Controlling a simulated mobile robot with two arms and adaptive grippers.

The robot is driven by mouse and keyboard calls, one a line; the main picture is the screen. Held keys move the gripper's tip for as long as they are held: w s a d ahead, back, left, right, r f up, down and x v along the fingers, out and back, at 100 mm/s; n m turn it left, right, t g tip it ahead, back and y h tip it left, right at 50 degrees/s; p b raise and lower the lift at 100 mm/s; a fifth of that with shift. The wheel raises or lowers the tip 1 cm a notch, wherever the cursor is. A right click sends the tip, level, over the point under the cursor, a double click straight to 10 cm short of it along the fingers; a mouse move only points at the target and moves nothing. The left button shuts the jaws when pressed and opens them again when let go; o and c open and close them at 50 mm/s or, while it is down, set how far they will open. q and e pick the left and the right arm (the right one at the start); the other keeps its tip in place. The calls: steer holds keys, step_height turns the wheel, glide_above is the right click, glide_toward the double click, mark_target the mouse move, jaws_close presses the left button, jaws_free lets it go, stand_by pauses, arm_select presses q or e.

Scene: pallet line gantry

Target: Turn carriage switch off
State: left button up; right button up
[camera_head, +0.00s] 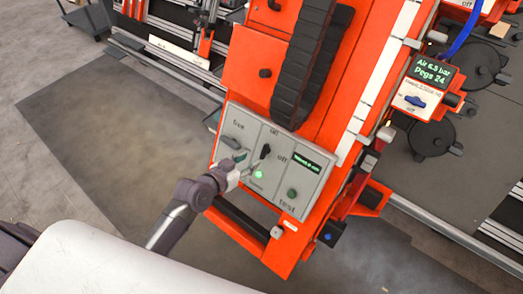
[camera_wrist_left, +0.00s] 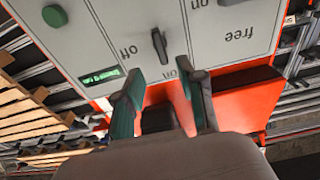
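The grey control panel (camera_head: 290,206) is on the orange carriage and also shows upside down in the left wrist view (camera_wrist_left: 210,48). Its middle section has a small black switch (camera_head: 265,152) near "on" and "off" labels. In the left wrist view this black switch (camera_wrist_left: 160,46) stands between the "off" and "on" labels, just beyond the fingertips. My left gripper (camera_head: 232,178) is at the panel's lower left part. In the wrist view my left gripper (camera_wrist_left: 161,82) has its green-padded fingers apart with nothing between them. My right gripper is not in view.
A lit green lamp (camera_head: 259,174) and a green button (camera_head: 291,193) marked "test" are on the panel. A black cable chain (camera_head: 307,65) hangs above. A blue-handled switch box (camera_head: 415,100) is at the right. Open floor (camera_head: 110,135) lies at the left.

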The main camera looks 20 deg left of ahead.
mark_target(263, 152)
arm_select(q)
steer(key=x, duration=0.6)
steer(key=shift+w+f, duration=0.2)
steer(key=shift+w, duration=0.2)
steer(key=shift+w+d+f, duration=0.25)
steer(key=shift+w+f, duration=0.05)
steer(key=shift+w, duration=0.3)
steer(key=shift+c, duration=0.2)
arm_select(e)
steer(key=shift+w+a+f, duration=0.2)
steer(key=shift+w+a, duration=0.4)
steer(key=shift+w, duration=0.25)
arm_select(q)
jaws_close()
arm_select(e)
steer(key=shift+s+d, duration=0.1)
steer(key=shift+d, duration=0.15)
